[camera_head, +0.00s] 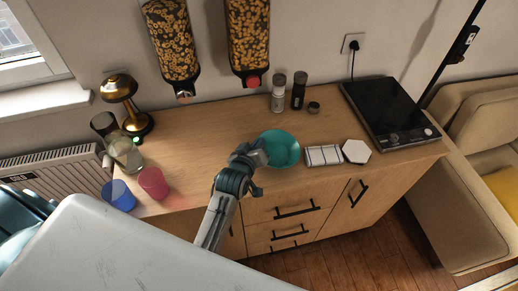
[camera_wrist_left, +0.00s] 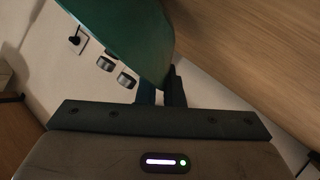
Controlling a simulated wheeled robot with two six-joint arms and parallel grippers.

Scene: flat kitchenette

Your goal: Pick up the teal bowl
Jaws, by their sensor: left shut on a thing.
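The teal bowl (camera_head: 283,147) is at the front middle of the wooden counter in the head view. My left gripper (camera_head: 258,155) is at the bowl's left rim, shut on it. In the left wrist view the bowl (camera_wrist_left: 125,35) fills the upper middle, and its wall runs down between the fingers of the left gripper (camera_wrist_left: 161,88). I cannot tell whether the bowl touches the counter. My right gripper is in neither view.
A black hob (camera_head: 388,108) is farther right. Red (camera_head: 153,183) and blue (camera_head: 118,195) cups stand left. Two shakers (camera_head: 288,92) stand behind. The counter left of the bowl is clear.

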